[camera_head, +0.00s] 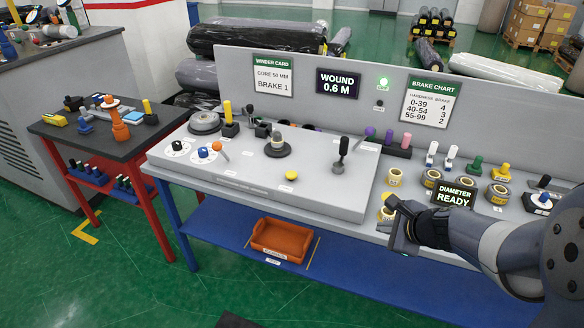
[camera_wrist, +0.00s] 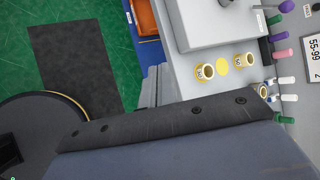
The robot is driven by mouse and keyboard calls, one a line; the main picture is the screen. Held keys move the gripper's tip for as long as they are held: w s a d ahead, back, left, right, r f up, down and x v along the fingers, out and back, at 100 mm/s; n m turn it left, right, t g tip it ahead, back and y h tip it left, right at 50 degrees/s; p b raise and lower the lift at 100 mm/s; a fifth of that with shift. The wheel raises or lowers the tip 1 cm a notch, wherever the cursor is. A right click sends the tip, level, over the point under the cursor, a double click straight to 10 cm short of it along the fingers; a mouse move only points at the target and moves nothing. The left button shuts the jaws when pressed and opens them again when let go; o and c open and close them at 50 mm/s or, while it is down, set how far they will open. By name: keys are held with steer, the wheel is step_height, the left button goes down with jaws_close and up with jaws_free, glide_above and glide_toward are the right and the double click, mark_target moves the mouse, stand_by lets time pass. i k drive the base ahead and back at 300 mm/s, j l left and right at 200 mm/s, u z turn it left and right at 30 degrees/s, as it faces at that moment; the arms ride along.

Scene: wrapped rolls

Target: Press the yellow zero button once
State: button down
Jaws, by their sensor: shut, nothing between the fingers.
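A yellow domed button (camera_head: 291,175) sits near the front of the grey raised console (camera_head: 330,195) in the head view. Its label is too small to read. My gripper (camera_head: 396,212) is shut and empty, to the right of the console near the bench's front edge, well apart from the button. In the wrist view, my grey fingers (camera_wrist: 155,86) show beside the bench edge. The yellow button cannot be made out there; a flat yellow disc (camera_wrist: 222,65) lies between two wrapped rolls instead.
A black-knobbed lever (camera_head: 340,155) stands on the console, right of the button. A winding spindle (camera_head: 277,145) stands behind it. An orange bin (camera_head: 284,240) sits on the blue lower shelf.

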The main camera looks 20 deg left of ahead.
mark_target(291, 176)
steer(key=i+j+z, duration=0.1)
steer(key=j+z, duration=0.2)
steer(key=j, duration=0.55)
steer(key=j+z, duration=0.25)
steer(key=j, duration=0.6)
steer(key=j+z, duration=0.3)
steer(key=j, duration=0.55)
steer(key=k+j+z, duration=0.1)
steer(key=j+z, duration=0.2)
steer(key=j, duration=0.55)
